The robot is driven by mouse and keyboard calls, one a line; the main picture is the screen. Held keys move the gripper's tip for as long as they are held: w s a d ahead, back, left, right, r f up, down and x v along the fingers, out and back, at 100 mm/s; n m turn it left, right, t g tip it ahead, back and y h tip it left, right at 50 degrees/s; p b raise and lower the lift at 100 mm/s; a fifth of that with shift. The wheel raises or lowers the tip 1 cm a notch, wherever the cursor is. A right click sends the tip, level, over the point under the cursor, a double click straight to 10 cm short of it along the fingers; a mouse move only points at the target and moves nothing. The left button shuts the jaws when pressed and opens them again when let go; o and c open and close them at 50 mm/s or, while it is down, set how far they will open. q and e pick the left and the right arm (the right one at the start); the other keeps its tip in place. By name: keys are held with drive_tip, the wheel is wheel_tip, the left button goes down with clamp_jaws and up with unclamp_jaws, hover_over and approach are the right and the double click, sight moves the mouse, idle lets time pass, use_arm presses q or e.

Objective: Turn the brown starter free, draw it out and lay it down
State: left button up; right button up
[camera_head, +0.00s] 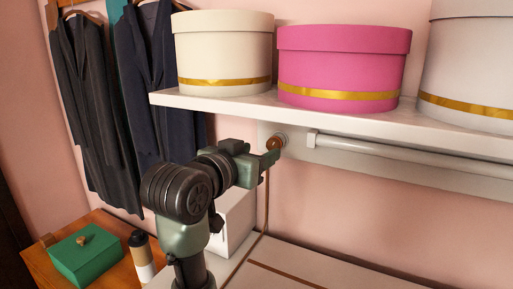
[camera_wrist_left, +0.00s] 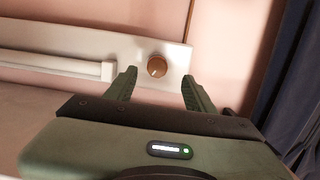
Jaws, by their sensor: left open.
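The brown starter (camera_head: 273,144) is a small round knob in a pale socket at the left end of the lamp fixture under the shelf. In the left wrist view the starter (camera_wrist_left: 157,67) shows face-on, with a small light mark on it. My left gripper (camera_head: 268,157) is open and points at it. In that wrist view its two fingers (camera_wrist_left: 159,77) stand on either side of the starter with gaps. I cannot tell whether the fingertips reach its depth. My right gripper is not in view.
A white tube lamp (camera_head: 400,160) runs right from the starter. The white shelf (camera_head: 330,115) above carries a cream box (camera_head: 222,55), a pink box (camera_head: 342,65) and a pale box. Dark gowns (camera_head: 145,80) hang left.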

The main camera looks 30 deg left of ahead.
sight(272, 146)
use_arm(q)
drive_tip(key=w, duration=0.2)
drive_tip(key=w+p, duration=0.1)
drive_tip(key=w, duration=0.1)
drive_tip(key=w+p, duration=0.1)
drive_tip(key=w, duration=0.1)
drive_tip(key=shift+f, duration=0.3)
drive_tip(key=shift+w+f, duration=0.15)
drive_tip(key=shift+w, duration=0.25)
drive_tip(key=shift+s, duration=0.1)
drive_tip(key=shift+s, duration=0.1)
drive_tip(key=shift+c, duration=1.2)
clamp_jaws()
